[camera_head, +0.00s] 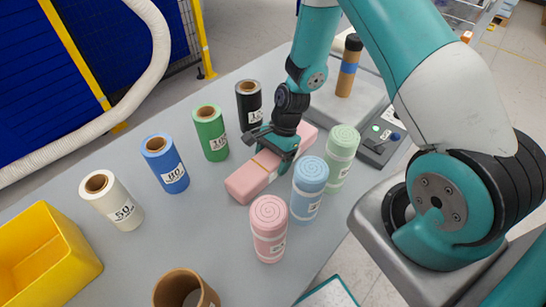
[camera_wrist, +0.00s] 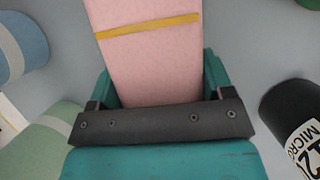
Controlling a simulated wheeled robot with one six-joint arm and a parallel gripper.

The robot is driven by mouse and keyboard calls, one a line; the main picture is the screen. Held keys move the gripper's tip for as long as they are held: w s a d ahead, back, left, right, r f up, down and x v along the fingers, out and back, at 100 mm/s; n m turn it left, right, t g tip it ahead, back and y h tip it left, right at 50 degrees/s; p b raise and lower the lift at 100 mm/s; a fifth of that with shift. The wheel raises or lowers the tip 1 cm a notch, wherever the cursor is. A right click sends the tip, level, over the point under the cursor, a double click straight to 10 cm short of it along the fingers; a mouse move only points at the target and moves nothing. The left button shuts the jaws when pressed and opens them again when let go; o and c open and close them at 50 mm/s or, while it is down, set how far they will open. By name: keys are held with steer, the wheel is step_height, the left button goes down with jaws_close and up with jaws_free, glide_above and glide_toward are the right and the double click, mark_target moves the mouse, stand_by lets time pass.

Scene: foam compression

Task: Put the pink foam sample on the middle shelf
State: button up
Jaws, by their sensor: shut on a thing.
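A long pink block with a thin yellow band (camera_head: 250,180) lies along the grey table between the two rows of rolls. My gripper (camera_head: 272,150) is over its middle and shut on it, with a finger on each long side. In the wrist view the pink block (camera_wrist: 150,60) runs up between the teal fingers of my gripper (camera_wrist: 158,85). I cannot tell whether the block touches the table. A pink spiral-topped roll (camera_head: 269,230) stands upright in front of it, apart from my gripper. No shelf is clearly seen.
Blue (camera_head: 308,190) and green (camera_head: 341,155) spiral rolls stand close on the block's right. Black (camera_head: 249,103), green (camera_head: 211,135), blue (camera_head: 166,165) and white (camera_head: 113,200) numbered rolls stand behind. A yellow bin (camera_head: 60,270) is at left.

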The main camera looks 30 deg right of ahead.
steer(key=shift+f, duration=0.1)
steer(key=o, duration=1)
steer(key=shift+c, duration=0.2)
